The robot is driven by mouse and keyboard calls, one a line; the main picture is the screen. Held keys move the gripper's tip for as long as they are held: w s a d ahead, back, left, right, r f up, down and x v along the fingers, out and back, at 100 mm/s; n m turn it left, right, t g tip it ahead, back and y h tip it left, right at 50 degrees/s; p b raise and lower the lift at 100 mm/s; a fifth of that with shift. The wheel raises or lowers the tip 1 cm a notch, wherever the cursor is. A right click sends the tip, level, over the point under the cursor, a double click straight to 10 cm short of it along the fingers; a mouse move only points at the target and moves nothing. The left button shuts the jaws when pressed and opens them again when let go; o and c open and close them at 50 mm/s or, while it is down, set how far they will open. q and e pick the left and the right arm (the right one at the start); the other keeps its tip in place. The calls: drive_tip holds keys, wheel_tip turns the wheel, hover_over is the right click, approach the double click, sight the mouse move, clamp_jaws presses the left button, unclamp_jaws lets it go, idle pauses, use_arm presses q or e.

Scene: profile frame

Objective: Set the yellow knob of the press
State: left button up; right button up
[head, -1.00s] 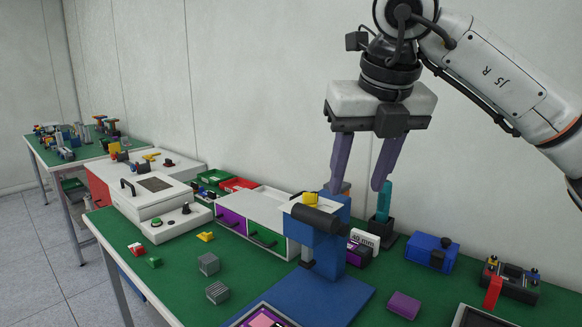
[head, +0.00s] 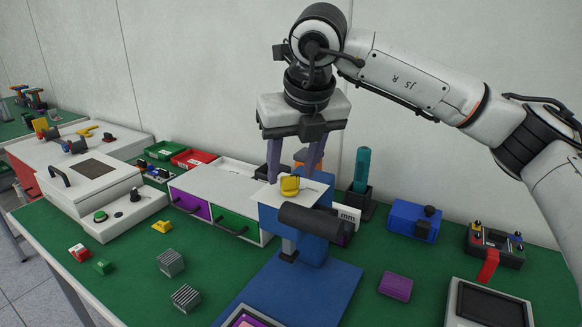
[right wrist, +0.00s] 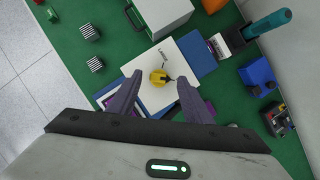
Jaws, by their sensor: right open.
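The blue press (head: 325,280) stands on the green table, with a white plate (head: 265,194) on its top and a dark cylinder (head: 311,221) at its front. The yellow knob (head: 290,186) sits on that plate. It also shows in the right wrist view (right wrist: 158,78), with a dark pointer and small markings beside it. My right gripper (head: 293,178) points down just above and behind the knob, its purple fingers apart. In the right wrist view the fingertips (right wrist: 157,80) lie on either side of the knob, with gaps. My left gripper is not in view.
A drawer cabinet (head: 220,184) with purple and green fronts stands left of the press. A teal-handled tool (head: 362,168) stands upright behind right. A blue box (head: 413,221) and a purple block (head: 396,287) lie right. Grey blocks (head: 186,297) lie at front left.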

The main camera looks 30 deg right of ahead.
drive_tip(key=shift+w+f, duration=0.1)
drive_tip(key=shift+f, duration=0.2)
drive_tip(key=shift+w+f, duration=0.1)
drive_tip(key=shift+f, duration=0.1)
drive_tip(key=c, duration=1.1)
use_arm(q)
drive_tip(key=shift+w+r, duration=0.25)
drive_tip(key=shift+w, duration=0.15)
use_arm(e)
drive_tip(key=shift+o, duration=0.2)
